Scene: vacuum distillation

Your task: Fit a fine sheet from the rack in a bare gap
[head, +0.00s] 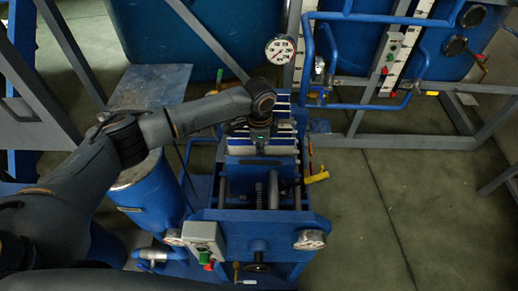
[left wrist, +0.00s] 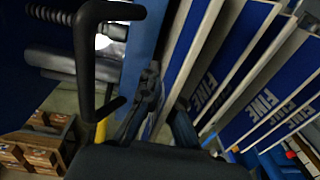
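Blue sheets with pale edges, marked FINE (left wrist: 205,88), stand side by side in the right half of the left wrist view, with narrow spaces between them. In the head view, a stack of pale-edged plates (head: 283,128) sits in the blue press frame (head: 225,222). My left gripper (head: 260,140) points down over this stack. In the left wrist view its two fingers (left wrist: 167,112) are apart, with a pale panel edge behind or between them; I cannot tell if they touch it. The bare gap cannot be made out. My right gripper is not in view.
A black bent handle (left wrist: 85,50) lies close at left in the left wrist view. In the head view, a blue drum (head: 155,195) stands left of the press, and a control box (head: 204,238) and gauges are at its front. The floor (head: 395,220) at right is clear.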

